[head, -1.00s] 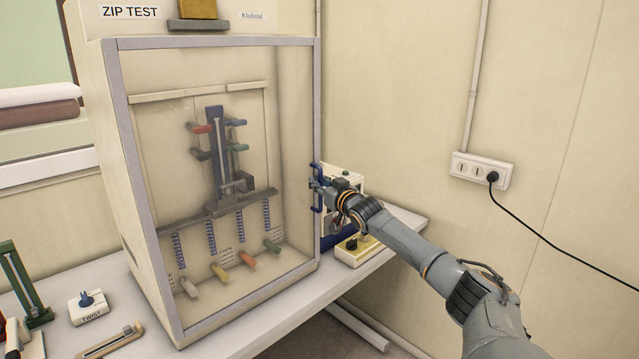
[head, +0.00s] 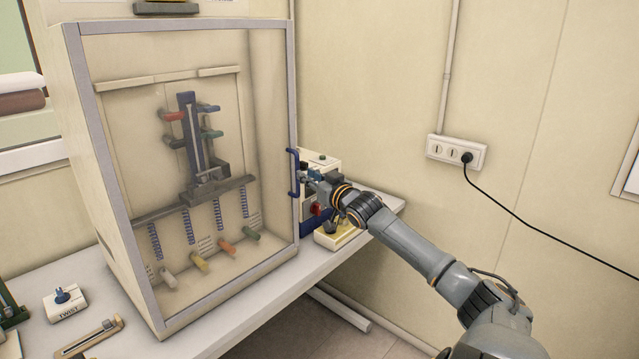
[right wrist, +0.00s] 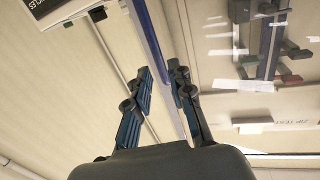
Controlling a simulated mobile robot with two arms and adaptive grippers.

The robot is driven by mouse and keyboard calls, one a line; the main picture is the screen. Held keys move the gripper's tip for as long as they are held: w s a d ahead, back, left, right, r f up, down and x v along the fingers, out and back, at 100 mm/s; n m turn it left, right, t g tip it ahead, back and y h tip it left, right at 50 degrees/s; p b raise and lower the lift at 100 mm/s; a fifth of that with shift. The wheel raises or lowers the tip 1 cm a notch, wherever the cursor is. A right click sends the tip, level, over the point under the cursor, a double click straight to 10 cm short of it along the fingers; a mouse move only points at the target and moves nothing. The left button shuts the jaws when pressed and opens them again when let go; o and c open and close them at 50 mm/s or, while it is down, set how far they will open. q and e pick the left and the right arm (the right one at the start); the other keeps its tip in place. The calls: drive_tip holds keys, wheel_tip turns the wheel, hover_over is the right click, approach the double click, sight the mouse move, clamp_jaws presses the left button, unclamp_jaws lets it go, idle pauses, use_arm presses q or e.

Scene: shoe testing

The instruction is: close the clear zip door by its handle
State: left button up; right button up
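The clear zip door (head: 215,150), in a grey frame, lies flush against the front of the white zip test cabinet (head: 85,150); I see no gap along its edge. Its blue handle (head: 292,173) stands on the right side of the frame. My right gripper (head: 306,174) is just right of the handle, very close to it; contact is unclear. In the right wrist view its two fingers (right wrist: 158,88) are apart, with nothing clearly held between them. The door's frame edge (right wrist: 150,38) runs just beyond the fingertips. My left gripper is out of view.
Behind the right gripper stand a white and blue box (head: 322,160) and a yellowish box with a dark knob (head: 338,236). A twist block (head: 65,302) and a slider piece (head: 90,340) lie at the front left. A wall socket (head: 457,152) with a cable is at the right.

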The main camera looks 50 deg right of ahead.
drive_tip(key=shift+v, duration=2.35)
